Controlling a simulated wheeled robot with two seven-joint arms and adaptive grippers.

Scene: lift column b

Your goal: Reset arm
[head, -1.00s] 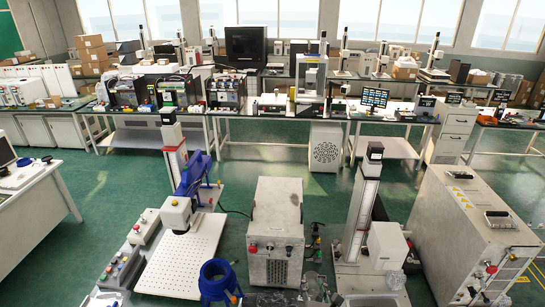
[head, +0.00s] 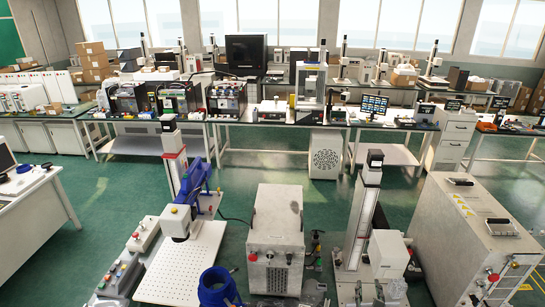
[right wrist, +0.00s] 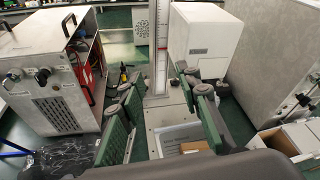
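The task names no object apart from my arm. My right gripper (head: 352,293) is at the bottom edge of the head view, low and partly cut off, in front of a white column machine (head: 367,215). In the right wrist view my right gripper (right wrist: 165,125) has two green-padded fingers spread wide apart. Nothing is held between them. My left gripper is not in the head view.
A grey metal cabinet (head: 276,225) stands left of the column machine and a large cabinet (head: 470,235) to its right. A blue-armed machine with a perforated plate (head: 180,265) and a blue cylinder (head: 215,287) are at left. Green floor is open behind them.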

